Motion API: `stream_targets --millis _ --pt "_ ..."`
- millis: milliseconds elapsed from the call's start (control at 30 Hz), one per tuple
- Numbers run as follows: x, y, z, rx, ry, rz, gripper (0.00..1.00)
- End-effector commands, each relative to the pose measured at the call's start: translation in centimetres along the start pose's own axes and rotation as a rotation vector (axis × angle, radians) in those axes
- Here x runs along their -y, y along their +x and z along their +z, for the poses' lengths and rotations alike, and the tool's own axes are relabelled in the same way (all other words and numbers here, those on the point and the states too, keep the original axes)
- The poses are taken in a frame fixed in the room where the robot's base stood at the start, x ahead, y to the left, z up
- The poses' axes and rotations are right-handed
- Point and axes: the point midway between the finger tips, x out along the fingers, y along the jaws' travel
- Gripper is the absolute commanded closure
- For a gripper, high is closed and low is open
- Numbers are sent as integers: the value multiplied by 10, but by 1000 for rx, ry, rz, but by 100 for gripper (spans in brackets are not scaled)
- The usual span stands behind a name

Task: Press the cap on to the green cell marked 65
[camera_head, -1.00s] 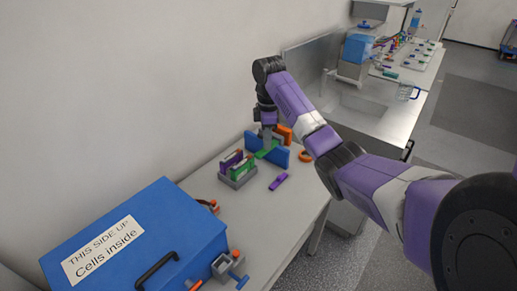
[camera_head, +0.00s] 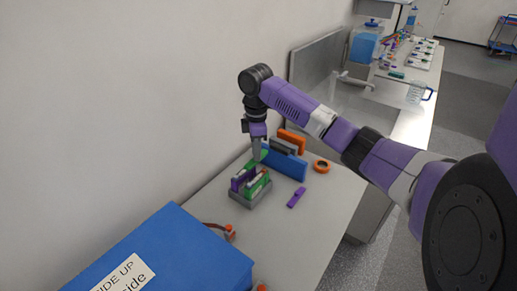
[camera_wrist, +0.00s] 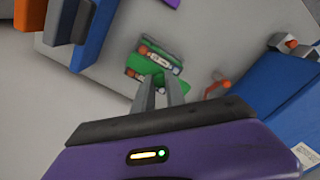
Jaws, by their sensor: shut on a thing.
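My gripper (camera_head: 257,158) points down just above the cell holder, its fingers shut on a green cap (camera_head: 263,155). In the wrist view the fingers (camera_wrist: 158,84) hold the green cap (camera_wrist: 146,65) over the cells. The grey holder (camera_head: 252,203) carries upright purple (camera_head: 238,182) and green (camera_head: 257,186) cells side by side. I cannot read any number on the green cell. I cannot tell whether the cap touches a cell. A loose purple cap (camera_head: 297,197) lies on the table to the right of the holder.
Blue (camera_head: 288,166), grey and orange (camera_head: 293,140) upright blocks stand behind the holder. An orange ring (camera_head: 321,166) lies to the right. A large blue box (camera_head: 175,255) fills the near left. The table's front right is clear.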

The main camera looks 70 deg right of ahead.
Motion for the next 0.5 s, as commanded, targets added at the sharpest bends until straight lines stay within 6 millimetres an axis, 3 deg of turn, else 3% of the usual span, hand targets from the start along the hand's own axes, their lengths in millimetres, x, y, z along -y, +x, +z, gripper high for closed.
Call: stream_targets --millis 500 --pt "-1 46 1 1 0 1 100"
